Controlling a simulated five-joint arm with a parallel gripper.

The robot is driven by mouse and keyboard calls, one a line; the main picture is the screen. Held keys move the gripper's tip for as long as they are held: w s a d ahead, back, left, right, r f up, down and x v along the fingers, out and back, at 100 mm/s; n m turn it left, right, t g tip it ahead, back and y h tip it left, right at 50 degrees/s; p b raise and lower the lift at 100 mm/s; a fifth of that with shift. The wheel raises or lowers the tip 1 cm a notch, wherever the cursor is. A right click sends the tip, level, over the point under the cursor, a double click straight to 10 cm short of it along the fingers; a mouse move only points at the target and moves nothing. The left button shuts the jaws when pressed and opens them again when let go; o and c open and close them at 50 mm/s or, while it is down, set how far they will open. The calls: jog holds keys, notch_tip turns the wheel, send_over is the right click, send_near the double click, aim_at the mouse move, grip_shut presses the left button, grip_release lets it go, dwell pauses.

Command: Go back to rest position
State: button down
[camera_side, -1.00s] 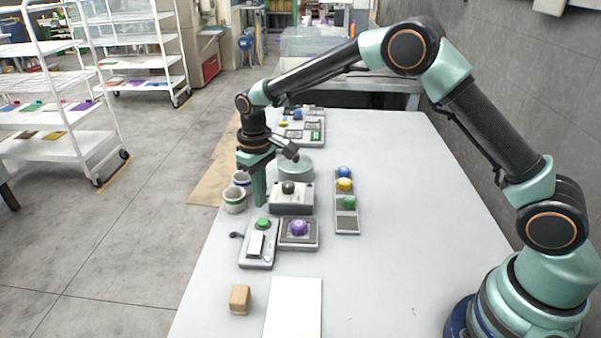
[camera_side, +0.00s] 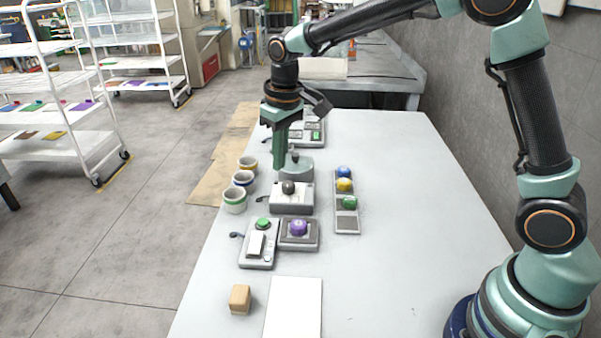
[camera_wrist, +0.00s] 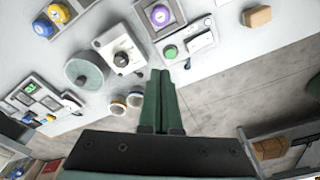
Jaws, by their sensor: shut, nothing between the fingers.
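My gripper (camera_side: 279,168) is shut and empty in the side view. The box with the dark knob also shows there (camera_wrist: 119,59), up and to the left of the fingertips. Whether the fingertips touch anything cannot be told for sure; they appear apart from the box.
Several cups (camera_side: 235,201) stand at the table's left edge. A purple-button pad (camera_side: 299,233), a green-button device (camera_side: 258,247) and a tray of coloured knobs (camera_side: 346,205) are nearby. A wooden block (camera_side: 240,298) and white sheet (camera_side: 293,308) lie in front.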

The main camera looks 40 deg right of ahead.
jog(key=s+d+r+m+t, duration=0.1)
jog(key=s+d+r+t, duration=0.1)
jog(key=s, duration=0.7)
jog(key=s+d+r+m+t, duration=0.1)
jog(key=s+d+r+t, duration=0.1)
jog(key=s+d+r, duration=0.3)
jog(key=s+d, duration=0.1)
jog(key=s, duration=0.3)
jog(key=shift+s+d+r, duration=0.15)
jog(key=shift+s+d, duration=0.1)
jog(key=shift+s, duration=0.1)
